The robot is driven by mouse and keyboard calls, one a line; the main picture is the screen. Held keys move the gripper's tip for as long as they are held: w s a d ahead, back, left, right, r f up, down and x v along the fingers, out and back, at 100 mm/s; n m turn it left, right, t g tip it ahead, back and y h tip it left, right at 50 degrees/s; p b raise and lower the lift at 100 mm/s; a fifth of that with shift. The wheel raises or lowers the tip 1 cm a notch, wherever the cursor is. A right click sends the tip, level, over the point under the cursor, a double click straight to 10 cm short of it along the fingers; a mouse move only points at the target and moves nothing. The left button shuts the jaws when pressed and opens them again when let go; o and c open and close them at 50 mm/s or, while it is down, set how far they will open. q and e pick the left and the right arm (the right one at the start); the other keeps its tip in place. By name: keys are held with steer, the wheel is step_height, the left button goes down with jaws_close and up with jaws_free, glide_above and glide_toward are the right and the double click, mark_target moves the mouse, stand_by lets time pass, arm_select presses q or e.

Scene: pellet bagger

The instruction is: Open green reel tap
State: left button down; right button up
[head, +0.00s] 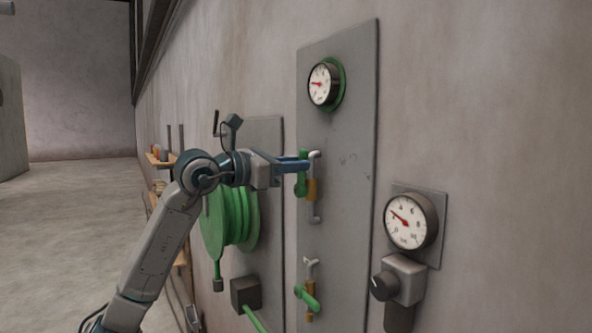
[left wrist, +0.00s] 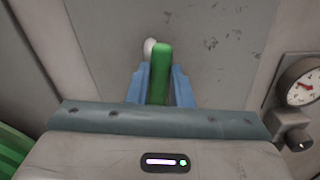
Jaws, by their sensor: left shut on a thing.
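A green tap handle (head: 301,184) sits on a brass-coloured valve (head: 312,190) on a grey wall panel (head: 345,130). My left gripper (head: 300,165) is shut on this handle near its upper end. The handle stands upright along the pipe in the head view. In the left wrist view the green handle (left wrist: 160,75) is between the two blue fingers (left wrist: 158,84). A green hose reel (head: 228,215) hangs on the wall behind my left arm, which partly hides it. My right gripper is not in view.
A second green-handled tap (head: 307,296) is lower on the panel, its handle slanted. A green-rimmed gauge (head: 323,84) is above. Another gauge (head: 411,221) and a grey box with a dark knob (head: 398,278) are at right. Open floor (head: 70,230) lies at left.

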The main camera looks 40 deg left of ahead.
arm_select(q)
steer(key=shift+w+a+n, duration=0.2)
steer(key=shift+a+n, duration=0.3)
steer(key=shift+n, duration=0.5)
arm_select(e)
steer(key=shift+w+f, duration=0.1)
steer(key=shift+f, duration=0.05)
arm_select(q)
steer(key=c, duration=1.3)
jaws_free()
steer(key=shift+s+a+f+b, duration=0.1)
steer(key=shift+b, duration=0.2)
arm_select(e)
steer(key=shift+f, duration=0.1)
arm_select(q)
steer(key=shift+b+v, duration=3.5)
steer(key=shift+v, duration=1.75)
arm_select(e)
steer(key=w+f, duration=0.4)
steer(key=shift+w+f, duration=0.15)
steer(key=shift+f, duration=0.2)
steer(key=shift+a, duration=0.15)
